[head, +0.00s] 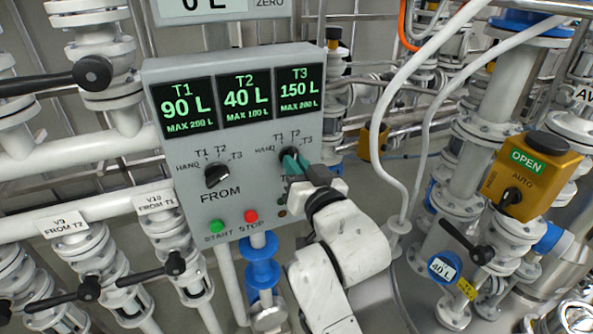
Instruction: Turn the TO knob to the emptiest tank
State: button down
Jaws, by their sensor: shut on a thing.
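A grey control panel (160,95) carries three green readouts. The T1 readout (187,106) says 90 L, max 200 L. The T2 readout (245,98) says 40 L, max 100 L. The T3 readout (299,90) says 150 L, with a small max line that looks like 200 L. The dark TO knob (289,153) is at the panel's right, with T1, T2 and T3 marked around it. My gripper (293,163) has teal fingertips shut on this knob. The fingers cover most of it and its lettering, so I cannot tell its exact pointing.
The black FROM knob (217,176) sits left of the TO knob. Below are a green START button (215,225) and a red STOP button (251,216). White pipes and black valve levers crowd the left. A yellow actuator box (540,175) reading OPEN stands at right.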

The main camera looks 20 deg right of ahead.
jog(key=shift+f+m, duration=0.1)
jog(key=shift+m, duration=0.6)
jog(key=c, duration=1.2)
grip_release()
jog(key=shift+o, duration=0.2)
jog(key=shift+s, duration=0.1)
jog(key=s+b, duration=0.2)
jog(key=s, duration=0.8)
jog(key=shift+s, duration=0.35)
